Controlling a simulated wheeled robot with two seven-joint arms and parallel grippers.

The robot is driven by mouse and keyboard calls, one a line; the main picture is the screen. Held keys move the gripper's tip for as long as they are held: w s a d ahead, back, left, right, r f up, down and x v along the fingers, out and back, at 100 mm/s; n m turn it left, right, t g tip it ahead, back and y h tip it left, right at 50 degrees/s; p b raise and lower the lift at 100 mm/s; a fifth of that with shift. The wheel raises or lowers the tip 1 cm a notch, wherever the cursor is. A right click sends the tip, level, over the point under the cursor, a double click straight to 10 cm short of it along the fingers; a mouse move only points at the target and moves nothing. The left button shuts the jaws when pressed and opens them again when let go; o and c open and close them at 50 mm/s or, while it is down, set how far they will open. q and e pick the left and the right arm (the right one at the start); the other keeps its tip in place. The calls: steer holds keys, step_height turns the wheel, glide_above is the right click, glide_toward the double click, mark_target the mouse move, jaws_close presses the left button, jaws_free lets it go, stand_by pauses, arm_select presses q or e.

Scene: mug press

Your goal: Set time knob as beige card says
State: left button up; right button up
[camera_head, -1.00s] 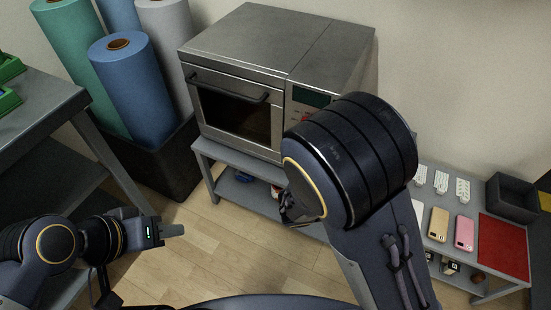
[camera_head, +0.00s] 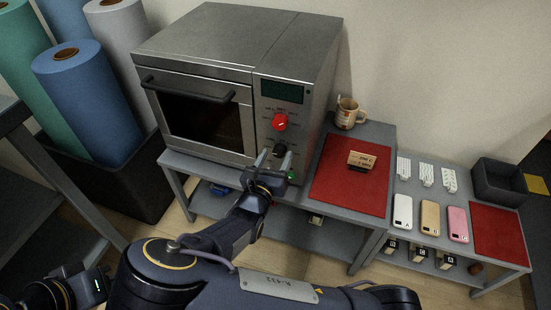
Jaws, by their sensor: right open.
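The steel press oven (camera_head: 225,50) has a control panel with a dark display, a red knob (camera_head: 280,122) with a light mark and a black knob (camera_head: 280,149) below it. The lettering by the knobs is too small to tell which is time. The beige card (camera_head: 361,160) stands in a dark holder on the red mat; its text is too small to read. My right gripper (camera_head: 274,162) is open, its fingertips just below and in front of the black knob; contact cannot be told. My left gripper (camera_head: 103,284) is low at the left, its fingers unclear.
A beige mug (camera_head: 348,113) stands behind the red mat (camera_head: 335,190). Phones and white pieces lie on the lower bench at right, beside a dark bin (camera_head: 505,183). Rolls (camera_head: 83,85) stand in a black box left of the oven.

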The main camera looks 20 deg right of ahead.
steer(key=shift+w+d, duration=0.3)
steer(key=shift+w, duration=0.05)
steer(key=c, duration=1)
